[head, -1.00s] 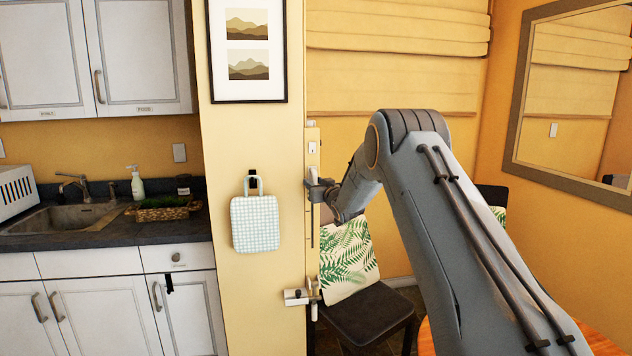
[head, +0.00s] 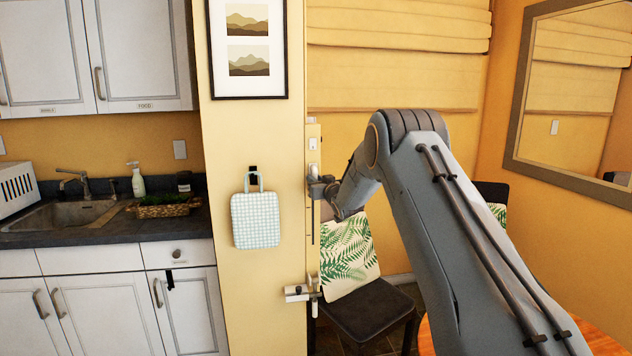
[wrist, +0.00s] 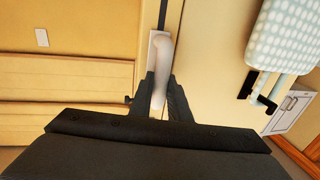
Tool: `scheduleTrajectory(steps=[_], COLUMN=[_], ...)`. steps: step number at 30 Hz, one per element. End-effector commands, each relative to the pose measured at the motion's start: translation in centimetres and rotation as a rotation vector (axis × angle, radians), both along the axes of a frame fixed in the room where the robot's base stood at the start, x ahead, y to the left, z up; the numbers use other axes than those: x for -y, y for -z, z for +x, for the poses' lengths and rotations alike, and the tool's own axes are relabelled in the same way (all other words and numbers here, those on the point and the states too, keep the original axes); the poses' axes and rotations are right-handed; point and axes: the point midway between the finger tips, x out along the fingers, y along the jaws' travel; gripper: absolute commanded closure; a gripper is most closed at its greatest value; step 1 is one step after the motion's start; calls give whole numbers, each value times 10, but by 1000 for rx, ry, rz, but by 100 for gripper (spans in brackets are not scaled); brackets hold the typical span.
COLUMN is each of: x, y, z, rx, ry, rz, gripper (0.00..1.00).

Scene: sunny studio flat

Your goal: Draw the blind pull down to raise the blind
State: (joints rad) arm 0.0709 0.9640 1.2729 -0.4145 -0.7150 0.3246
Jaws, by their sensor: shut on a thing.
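The blind pull (wrist: 160,62) is a pale, rounded handle in the wrist view, on a narrow plate at the wall's edge. My gripper (wrist: 163,88) has its two dark fingers on either side of the handle and is shut on it. In the head view my gripper (head: 319,187) is at the wall edge, at the top of a dark vertical slot (head: 312,226), and mostly covers the handle. The blind (head: 400,82) hangs in pale yellow folds behind my arm, in the upper part of the head view.
A checked bag (head: 256,220) hangs on the wall left of my gripper. A latch-like fitting (head: 298,293) juts out below the slot. A chair (head: 368,310) with a leaf-print cushion (head: 348,255) stands behind. A framed mirror (head: 513,130) is at right.

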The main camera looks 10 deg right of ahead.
Motion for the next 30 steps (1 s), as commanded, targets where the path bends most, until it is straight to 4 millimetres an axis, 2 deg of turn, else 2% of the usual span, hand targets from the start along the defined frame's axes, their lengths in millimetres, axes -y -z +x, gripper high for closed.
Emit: scheduleTrajectory(steps=[1, 19, 24, 30], x=[0, 0, 0, 0], y=[13, 109, 122, 120], z=[0, 0, -1, -1], rx=[-7, -12, -12, -10], ry=[0, 0, 0, 0], rz=[0, 0, -1, -1], gripper=[100, 100, 100, 100])
